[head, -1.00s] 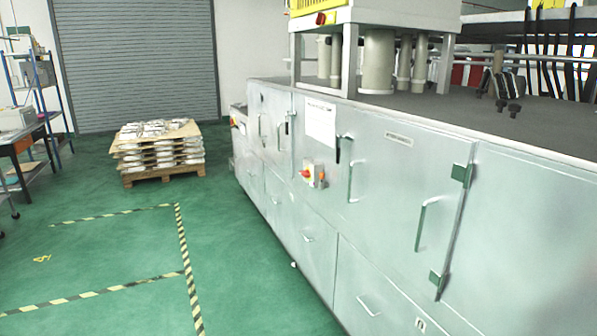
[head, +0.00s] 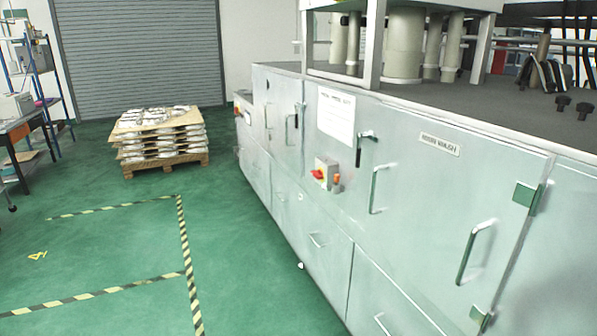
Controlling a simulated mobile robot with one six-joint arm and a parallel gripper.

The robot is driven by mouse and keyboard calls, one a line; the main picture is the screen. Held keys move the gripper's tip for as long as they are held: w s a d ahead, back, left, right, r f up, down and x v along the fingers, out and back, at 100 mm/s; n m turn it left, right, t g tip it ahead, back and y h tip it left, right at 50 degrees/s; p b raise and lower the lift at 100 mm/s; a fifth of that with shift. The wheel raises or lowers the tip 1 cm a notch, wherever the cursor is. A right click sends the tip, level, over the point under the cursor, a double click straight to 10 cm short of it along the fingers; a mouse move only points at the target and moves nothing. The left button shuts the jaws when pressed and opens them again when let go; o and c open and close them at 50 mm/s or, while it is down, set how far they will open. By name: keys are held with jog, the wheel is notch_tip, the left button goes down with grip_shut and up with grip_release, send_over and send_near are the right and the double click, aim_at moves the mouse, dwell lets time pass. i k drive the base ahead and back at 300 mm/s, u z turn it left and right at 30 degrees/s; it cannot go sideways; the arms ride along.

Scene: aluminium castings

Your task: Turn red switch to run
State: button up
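The red switch (head: 317,174) is a small red knob on a pale box (head: 325,172) fixed to the front of the long grey metal cabinet (head: 400,210). A small orange-topped fitting (head: 337,182) sits just right of the box. The knob's markings and exact position are too small to read. A white paper notice (head: 336,116) is on the cabinet above the switch. My gripper is not in view.
The green floor (head: 110,245) left of the cabinet is open, with yellow-black tape lines (head: 184,250). A pallet of stacked castings (head: 160,145) stands near the grey shutter (head: 140,50). Cabinet handles (head: 474,252) stick out. A workbench (head: 30,125) stands at far left.

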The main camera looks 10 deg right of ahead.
aim_at(318, 174)
jog(key=u, duration=0.4)
jog(key=i, duration=0.75)
jog(key=u, duration=0.7)
jog(key=i, duration=0.85)
jog(key=u, duration=0.35)
